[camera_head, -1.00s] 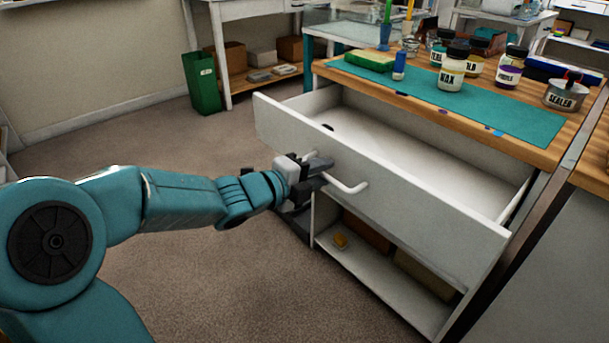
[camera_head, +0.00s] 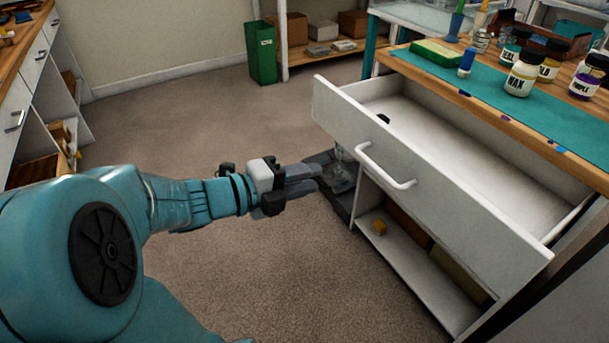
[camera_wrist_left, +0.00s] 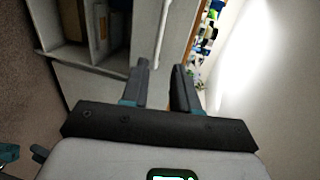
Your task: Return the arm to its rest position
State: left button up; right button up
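My left gripper (camera_head: 318,179) is at the end of my teal arm, to the left of the drawer handle (camera_head: 385,172) and apart from it. In the left wrist view its two fingers (camera_wrist_left: 162,66) stand apart with a gap between them and nothing held. The white drawer (camera_head: 430,170) is pulled out from the workbench. The handle is a pale bar on its front. My right gripper is not in view.
The wooden bench top (camera_head: 480,104) has a teal mat (camera_head: 500,92), a wax jar (camera_head: 524,72) and other jars. A green bin (camera_head: 262,53) stands at the back. A cabinet (camera_head: 37,75) is at the left. Open carpet (camera_head: 190,110) lies between.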

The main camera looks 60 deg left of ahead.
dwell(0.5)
pick_arm(q)
jog(key=w+d+f+n+g+h, duration=0.2)
jog(key=w+d+f+h, duration=0.3)
jog(key=d+f, duration=0.45)
jog(key=w+d+f+n+g+h, duration=0.2)
jog(key=w+d+f+h, duration=0.1)
jog(key=w+d+f, duration=0.55)
jog(key=s+d+f+n+g+y, duration=0.1)
jog(key=s+d+f+n+g, duration=0.2)
jog(key=d+f, duration=0.3)
jog(key=s+d+f+n+g+y, duration=0.1)
jog(key=s+d+f+n+g, duration=0.2)
jog(key=f, duration=0.6)
jog(key=s+f+n+g+y, duration=0.3)
jog(key=s+f+n+g, duration=0.2)
jog(key=s+f+n, duration=0.4)
notch_tip(320, 180, up, 28)
jog(key=s+n+p, duration=0.1)
jog(key=p, duration=2.6)
jog(key=shift+s+a+r+n, duration=0.2)
jog(key=shift+s+r+n, duration=0.05)
jog(key=shift+s+n, duration=0.15)
